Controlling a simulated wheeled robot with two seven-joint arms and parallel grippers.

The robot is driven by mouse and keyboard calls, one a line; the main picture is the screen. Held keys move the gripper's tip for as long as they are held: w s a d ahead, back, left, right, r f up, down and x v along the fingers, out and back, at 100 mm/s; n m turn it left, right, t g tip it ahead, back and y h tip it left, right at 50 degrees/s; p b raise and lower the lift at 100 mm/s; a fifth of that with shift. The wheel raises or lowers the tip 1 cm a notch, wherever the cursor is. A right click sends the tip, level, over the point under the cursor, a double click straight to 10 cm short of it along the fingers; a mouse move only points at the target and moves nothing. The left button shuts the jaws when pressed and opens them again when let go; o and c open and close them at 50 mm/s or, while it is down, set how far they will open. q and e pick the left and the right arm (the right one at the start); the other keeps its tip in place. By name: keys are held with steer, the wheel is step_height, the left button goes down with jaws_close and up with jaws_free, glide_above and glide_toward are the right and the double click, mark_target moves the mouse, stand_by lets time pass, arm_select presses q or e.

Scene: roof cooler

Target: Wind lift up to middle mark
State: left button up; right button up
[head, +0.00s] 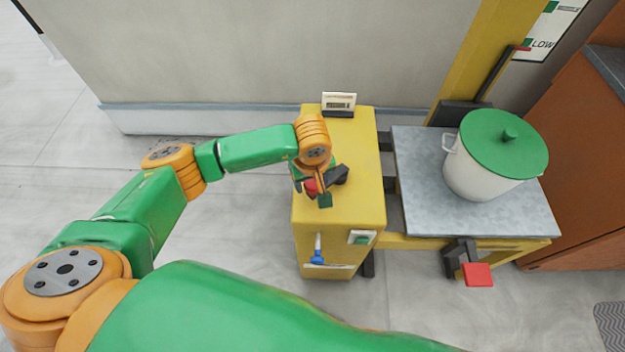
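The lift has a yellow cabinet (350,150) with a dark crank (336,175) on its top. A red knob (311,186) shows at the crank, beside my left gripper's fingers. My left gripper (312,192) is at this knob, pointing down; the wrist partly hides it, and I cannot tell if the fingers close on it. The grey lift platform (420,180) carries a white pot (470,178) with a green lid (503,143). A red pointer (522,48) is beside the scale plate (552,28), near the word LOW. The middle mark is not clearly visible. My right gripper is out of view.
A small display (339,101) stands at the cabinet's back edge. A blue-handled part (317,252) and a green switch (361,238) are on its front. A red pedal-like pad (477,274) juts out below the platform. A brown cabinet (585,150) stands right. The floor left is clear.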

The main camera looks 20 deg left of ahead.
arm_select(q)
jaws_close()
steer(key=shift+s+d+f, duration=0.1)
steer(key=shift+s+d, duration=0.25)
steer(key=shift+d, duration=0.2)
steer(key=shift+s+d, duration=0.1)
steer(key=shift+d, duration=0.35)
steer(key=shift+s+d+b, duration=0.15)
steer(key=shift+d+b, duration=0.25)
steer(key=shift+s+d, duration=0.1)
steer(key=shift+d, duration=0.4)
